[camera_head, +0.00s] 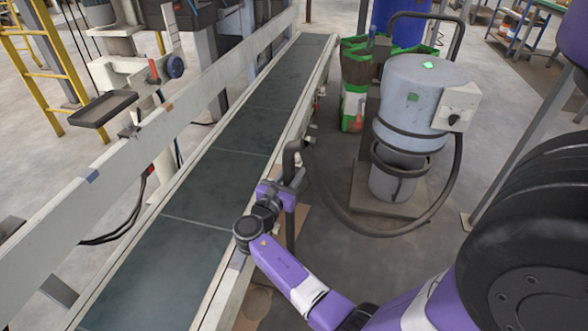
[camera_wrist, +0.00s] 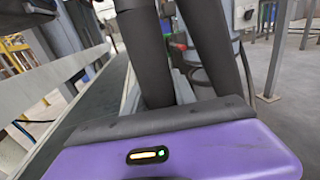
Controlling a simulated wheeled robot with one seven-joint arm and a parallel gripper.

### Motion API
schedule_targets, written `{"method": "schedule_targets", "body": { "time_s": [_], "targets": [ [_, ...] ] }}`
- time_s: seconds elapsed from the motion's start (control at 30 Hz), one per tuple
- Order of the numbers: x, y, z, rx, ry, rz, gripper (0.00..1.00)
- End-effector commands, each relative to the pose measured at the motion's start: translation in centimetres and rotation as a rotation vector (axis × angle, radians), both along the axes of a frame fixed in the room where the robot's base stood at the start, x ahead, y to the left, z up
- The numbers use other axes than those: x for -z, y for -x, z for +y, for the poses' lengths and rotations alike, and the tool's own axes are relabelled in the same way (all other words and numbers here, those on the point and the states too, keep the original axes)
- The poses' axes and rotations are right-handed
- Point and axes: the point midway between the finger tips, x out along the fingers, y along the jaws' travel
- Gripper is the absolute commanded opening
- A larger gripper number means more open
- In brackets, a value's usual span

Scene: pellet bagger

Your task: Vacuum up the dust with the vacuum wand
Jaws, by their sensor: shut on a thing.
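The vacuum wand (camera_head: 291,160) is a dark grey tube with a bent top, beside the right rail of the conveyor. My gripper (camera_head: 283,190) is shut on it, and the tube continues down below the jaws. A dark hose runs from the wand in a loop along the floor to the grey drum vacuum (camera_head: 412,88), which shows a green light on its lid. In the wrist view two dark, thick shapes rise beyond my purple hand; I cannot tell which is wand and which is finger. I cannot make out the dust in either view.
A long dark conveyor belt (camera_head: 215,182) with pale side rails runs beside my arm. Green and white bags (camera_head: 354,100) stand behind the vacuum. A yellow ladder (camera_head: 50,60) is at the far left. Open floor lies right of the hose.

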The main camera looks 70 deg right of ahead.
Motion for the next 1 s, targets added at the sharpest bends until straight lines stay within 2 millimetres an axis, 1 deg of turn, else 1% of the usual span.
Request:
{"method": "schedule_targets", "body": {
  "time_s": [1.0],
  "targets": [
    [-0.2, 0.4, 6.1, -0.002, 0.001, 0.0, 0.0]
  ]
}}
